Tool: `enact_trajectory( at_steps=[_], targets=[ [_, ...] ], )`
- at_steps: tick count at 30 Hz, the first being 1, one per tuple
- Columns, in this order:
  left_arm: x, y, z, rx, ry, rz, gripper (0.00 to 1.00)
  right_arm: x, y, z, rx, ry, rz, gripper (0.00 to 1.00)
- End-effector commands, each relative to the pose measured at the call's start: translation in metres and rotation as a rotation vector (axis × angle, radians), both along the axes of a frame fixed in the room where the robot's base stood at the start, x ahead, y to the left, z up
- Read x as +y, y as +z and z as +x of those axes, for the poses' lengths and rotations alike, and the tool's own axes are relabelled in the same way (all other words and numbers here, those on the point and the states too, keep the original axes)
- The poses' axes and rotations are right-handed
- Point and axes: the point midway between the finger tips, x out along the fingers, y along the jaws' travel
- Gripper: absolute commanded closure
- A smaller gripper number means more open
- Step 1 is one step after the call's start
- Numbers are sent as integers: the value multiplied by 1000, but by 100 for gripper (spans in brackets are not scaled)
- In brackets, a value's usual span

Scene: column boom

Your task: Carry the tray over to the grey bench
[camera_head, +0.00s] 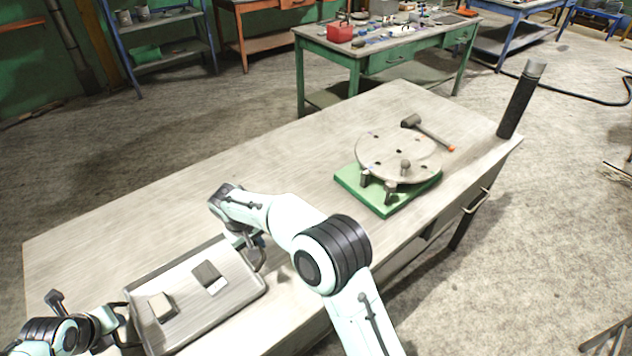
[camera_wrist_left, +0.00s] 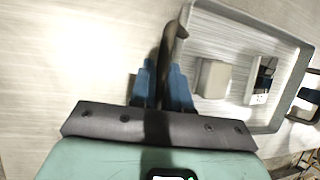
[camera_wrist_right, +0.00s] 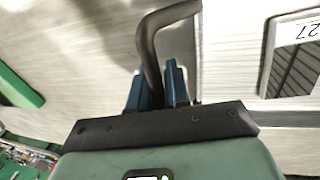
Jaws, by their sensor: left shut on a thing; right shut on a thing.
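The tray (camera_head: 222,301) is a shallow grey rectangle with raised walls, at the lower left of the head view over a long pale bench (camera_head: 260,150). It carries a pale block (camera_head: 162,306) and a dark piece with a white label (camera_head: 207,274). My left gripper (camera_head: 122,320) is shut on the tray's left dark handle (camera_wrist_left: 172,40). My right gripper (camera_head: 256,243) is shut on the opposite handle (camera_wrist_right: 150,42). The tray looks roughly level. I cannot tell whether it touches the benchtop. My right forearm hides part of the bench.
A round plate with holes (camera_head: 398,150) stands on a green base (camera_head: 383,201) on the bench, with a hammer (camera_head: 428,130) beside it. A dark post (camera_head: 518,103) rises at the far right corner. A green workbench (camera_head: 385,55) with clutter stands behind. The bench's middle is clear.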

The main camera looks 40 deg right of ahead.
Motion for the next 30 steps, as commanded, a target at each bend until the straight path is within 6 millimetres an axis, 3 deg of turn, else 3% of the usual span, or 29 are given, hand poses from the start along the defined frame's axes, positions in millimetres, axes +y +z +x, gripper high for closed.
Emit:
enact_trajectory(
  at_steps=[1, 3, 20, 30],
  targets=[
    [-1, 0, 0, 0, -2, -1, 74, 1, 0, 0, -1, 0, 1, 73],
    [-1, 0, 0, -1, -2, -1, 58, 1, 0, 0, -1, 0, 1, 57],
    [1, 5, -2, -1, 1, 0, 58, 0, 0, 0, 0, 0, 0, 57],
    [14, 62, -29, -5, 3, 2, 58, 0, 0, 0, 0, 0, 0, 57]
  ],
)
